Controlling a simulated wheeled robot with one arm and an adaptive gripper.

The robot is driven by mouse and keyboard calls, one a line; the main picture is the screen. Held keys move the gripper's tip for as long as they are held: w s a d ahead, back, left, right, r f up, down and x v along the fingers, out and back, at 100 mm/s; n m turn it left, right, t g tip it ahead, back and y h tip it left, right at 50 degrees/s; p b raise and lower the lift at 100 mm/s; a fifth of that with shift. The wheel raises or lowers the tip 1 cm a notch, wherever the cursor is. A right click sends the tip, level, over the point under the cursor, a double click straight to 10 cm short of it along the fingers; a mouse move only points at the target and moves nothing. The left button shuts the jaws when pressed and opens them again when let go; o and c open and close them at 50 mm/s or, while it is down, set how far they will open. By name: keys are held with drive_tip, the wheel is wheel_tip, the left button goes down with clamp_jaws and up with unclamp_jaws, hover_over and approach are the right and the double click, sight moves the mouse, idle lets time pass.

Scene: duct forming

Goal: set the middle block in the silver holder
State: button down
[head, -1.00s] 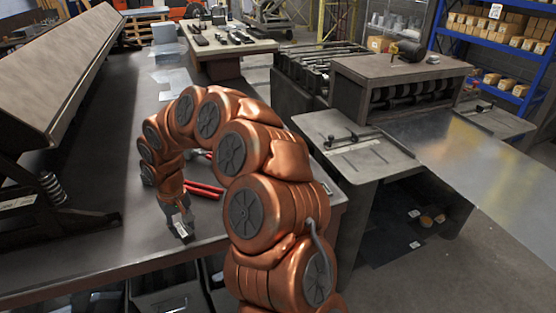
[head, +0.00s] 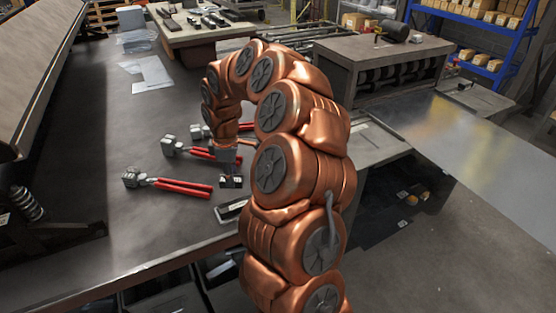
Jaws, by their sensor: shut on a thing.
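My gripper (head: 230,174) hangs at the end of my copper-coloured arm over the near right part of the workbench. It is shut on a small dark block (head: 231,182) with pale marks on its face. The silver holder (head: 231,210), a small tray with a bright rim and dark inside, lies on the bench just in front of and below the block. Its right end is hidden behind my arm. The block looks apart from the holder; its exact height above the bench is hard to tell.
Several red-handled tools with grey heads (head: 168,184) lie left of and behind my gripper. Sheets of metal (head: 145,72) lie farther back on the bench (head: 95,200). A large machine (head: 30,75) stands at left. The bench's front edge is close to the holder.

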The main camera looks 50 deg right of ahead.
drive_tip(key=s+d+r+n, duration=0.3)
drive_tip(key=s+d+n, duration=0.4)
drive_tip(key=d, duration=0.5)
drive_tip(key=shift+m, duration=0.6)
drive_tip(key=shift+s+a+f+b, duration=0.15)
drive_tip(key=shift+f+b, duration=0.4)
drive_tip(key=shift+f, duration=1.1)
drive_tip(key=shift+s+f+b, duration=0.25)
drive_tip(key=shift+f+b, duration=0.25)
drive_tip(key=shift+f, duration=1.1)
drive_tip(key=shift+s+a+f+b, duration=0.15)
drive_tip(key=shift+f+b, duration=0.4)
drive_tip(key=shift+f, duration=1.1)
drive_tip(key=c, duration=0.7)
unclamp_jaws()
drive_tip(key=shift+o, duration=0.2)
wheel_tip(320, 180, up, 12)
